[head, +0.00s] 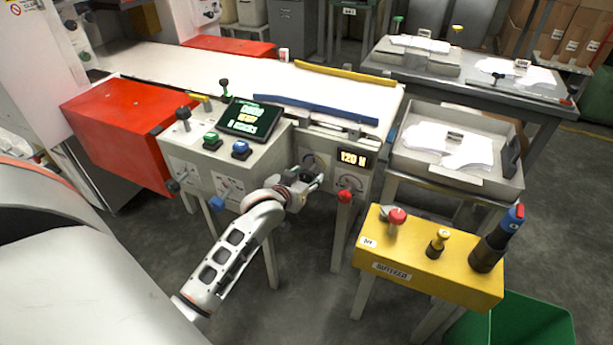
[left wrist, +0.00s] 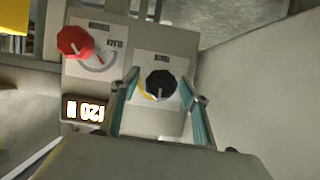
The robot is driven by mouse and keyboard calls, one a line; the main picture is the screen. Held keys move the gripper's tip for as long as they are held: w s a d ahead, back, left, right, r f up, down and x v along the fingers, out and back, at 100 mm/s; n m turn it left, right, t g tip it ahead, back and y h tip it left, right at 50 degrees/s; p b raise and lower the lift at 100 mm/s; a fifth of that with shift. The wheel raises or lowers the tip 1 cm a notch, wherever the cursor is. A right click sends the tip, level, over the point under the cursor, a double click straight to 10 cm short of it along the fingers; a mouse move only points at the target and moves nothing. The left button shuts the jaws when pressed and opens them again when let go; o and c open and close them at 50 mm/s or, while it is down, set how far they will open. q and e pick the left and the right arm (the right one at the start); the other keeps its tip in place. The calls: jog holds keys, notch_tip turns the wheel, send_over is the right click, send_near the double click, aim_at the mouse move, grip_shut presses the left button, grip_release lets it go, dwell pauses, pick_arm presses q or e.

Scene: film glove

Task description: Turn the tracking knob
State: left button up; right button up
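A black knob (left wrist: 160,84) with a pale pointer mark sits on a light plate on the machine's front panel in the left wrist view. A red knob (left wrist: 75,42) is on a neighbouring plate and also shows in the head view (head: 345,196). The plate labels are too blurred for me to read which is the tracking knob. My left gripper (head: 315,181) is at the panel, left of the red knob, and hides the black knob in the head view. Its fingers are apart, one on each side of the black knob; contact cannot be told. My right gripper is out of view.
A display (head: 352,159) reading 120 is on the panel. The console (head: 182,149) with a screen (head: 251,118) and several knobs stands left. A yellow box (head: 424,272) with knobs stands front right. A tray table (head: 458,178) is behind it.

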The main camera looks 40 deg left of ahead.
pick_arm(q)
jog(key=c, duration=1.1)
jog(key=shift+o, duration=0.2)
jog(key=shift+w+r+m+y+p, duration=0.1)
jog(key=shift+r+m+y+p, duration=0.25)
jog(key=shift+p, duration=0.35)
jog(key=shift+d+m+p, duration=0.1)
jog(key=shift+m+p, duration=0.15)
jog(key=shift+p, duration=0.05)
jog(key=shift+f+m+y, duration=0.1)
jog(key=shift+m+y, duration=0.15)
jog(key=shift+m, duration=0.05)
jog(key=shift+f+m+y, duration=0.3)
jog(key=shift+m+y, duration=0.1)
jog(key=shift+m, duration=0.1)
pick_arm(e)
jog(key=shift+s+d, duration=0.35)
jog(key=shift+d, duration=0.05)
pick_arm(q)
jog(key=o, duration=1.1)
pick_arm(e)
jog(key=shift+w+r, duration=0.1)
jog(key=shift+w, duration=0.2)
